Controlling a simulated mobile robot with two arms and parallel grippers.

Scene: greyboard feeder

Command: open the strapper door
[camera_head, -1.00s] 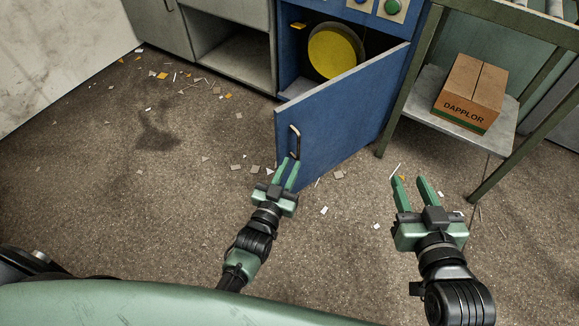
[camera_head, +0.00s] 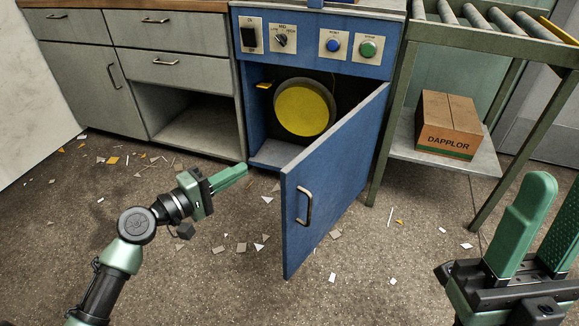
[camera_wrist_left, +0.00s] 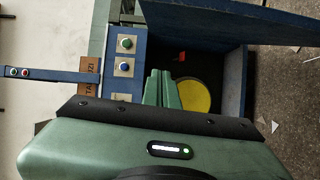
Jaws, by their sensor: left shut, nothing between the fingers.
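The blue strapper door (camera_head: 335,180) stands part open in the head view, hinged on its right side and swung out toward me. Its black handle (camera_head: 304,206) is on the outer face near the free edge. My left gripper (camera_head: 243,169) is shut and empty, left of the door's free edge and in front of the cabinet opening, apart from the handle. It also shows in the left wrist view (camera_wrist_left: 162,75), with the door (camera_wrist_left: 240,22) along the top. My right gripper (camera_head: 555,220) is open and empty at the lower right.
The blue strapper cabinet (camera_head: 250,110) holds a yellow disc (camera_head: 303,108) inside. A cardboard box (camera_head: 449,125) sits on the shelf under the roller table at right. Grey drawers (camera_head: 165,68) stand at left. Scraps litter the floor.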

